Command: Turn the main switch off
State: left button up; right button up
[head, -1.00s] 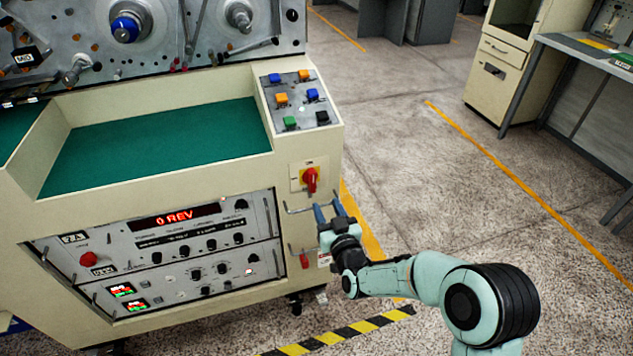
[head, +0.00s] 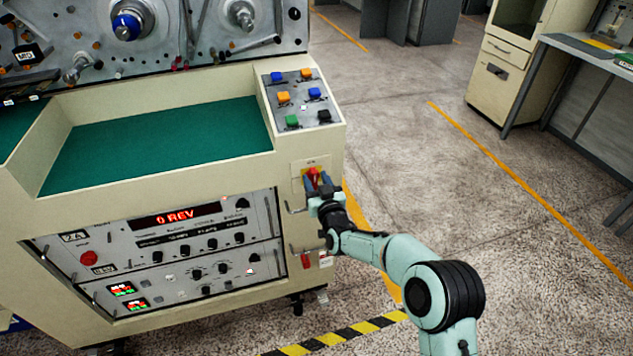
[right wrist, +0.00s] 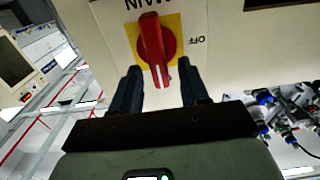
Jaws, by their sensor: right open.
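The main switch is a red rotary handle (head: 313,174) on a yellow plate, on the cream front panel of the winding machine (head: 130,190). In the right wrist view the red handle (right wrist: 155,48) points roughly up and down, and the plate (right wrist: 178,38) bears the label OFF to one side. My right gripper (head: 316,184) is at the switch, with its two blue fingers apart. In the right wrist view the open fingers (right wrist: 160,88) are on either side of the handle's lower end, with gaps between. My left gripper is not in view.
A red tag-like part (head: 306,260) is below. The button panel (head: 299,98) is above. The floor to the right (head: 400,140) is clear.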

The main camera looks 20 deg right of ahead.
grip_shut()
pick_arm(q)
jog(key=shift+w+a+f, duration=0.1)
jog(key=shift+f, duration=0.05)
pick_arm(e)
jog(key=n, duration=0.1)
jog(key=n+b, duration=0.1)
jog(key=n, duration=0.1)
jog(key=shift+a+f, duration=0.15)
jog(key=shift+a, duration=0.15)
jog(key=n, duration=0.3)
jog(key=shift+a+f+n+b, duration=0.1)
jog(key=shift+a+n+b, duration=0.2)
jog(key=shift+n, duration=0.1)
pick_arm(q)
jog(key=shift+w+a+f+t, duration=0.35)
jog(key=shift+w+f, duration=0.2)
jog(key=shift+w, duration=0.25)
pick_arm(e)
jog(key=n, duration=0.3)
jog(key=f+n, duration=0.1)
jog(key=n, duration=0.7)
jog(key=shift+a+f, duration=0.25)
jog(key=shift+a, duration=0.1)
